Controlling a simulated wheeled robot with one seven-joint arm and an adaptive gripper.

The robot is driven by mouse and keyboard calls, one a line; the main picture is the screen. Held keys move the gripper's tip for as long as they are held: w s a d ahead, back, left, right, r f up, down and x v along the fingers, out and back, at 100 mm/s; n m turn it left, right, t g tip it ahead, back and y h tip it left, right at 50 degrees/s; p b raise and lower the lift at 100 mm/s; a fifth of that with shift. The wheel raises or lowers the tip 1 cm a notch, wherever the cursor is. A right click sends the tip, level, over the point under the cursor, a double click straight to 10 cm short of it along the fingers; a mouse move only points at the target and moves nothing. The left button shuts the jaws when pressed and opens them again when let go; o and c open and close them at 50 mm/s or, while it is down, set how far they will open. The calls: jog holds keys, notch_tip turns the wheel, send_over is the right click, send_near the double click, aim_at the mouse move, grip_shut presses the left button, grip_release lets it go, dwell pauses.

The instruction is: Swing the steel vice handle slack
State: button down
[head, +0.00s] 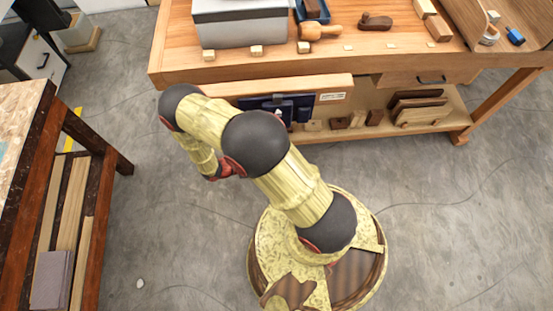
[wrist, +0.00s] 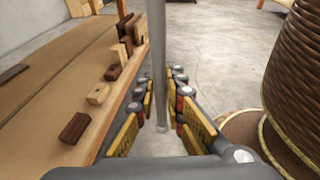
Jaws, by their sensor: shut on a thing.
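The steel vice handle (wrist: 157,45) is a grey upright bar in the wrist view. It runs down between the fingers of my gripper (wrist: 162,122), which is shut on it. The lower part of the bar reaches down towards the fingertips. In the head view a dark blue vice (head: 296,107) sits at the front of the workbench, beside a pale wooden board (head: 325,86). My arm hides part of the vice there, and I cannot make out the handle in that view.
The wooden workbench (head: 175,62) carries a grey box (head: 240,25) and a wooden mallet (head: 318,32). Several wood blocks lie on its lower shelf (head: 440,117). A second bench (head: 25,100) stands at the left. The concrete floor (head: 450,220) is open at the right.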

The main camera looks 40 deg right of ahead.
jog(key=c, duration=1.8)
grip_release()
jog(key=shift+c, duration=0.2)
jog(key=v, duration=1.2)
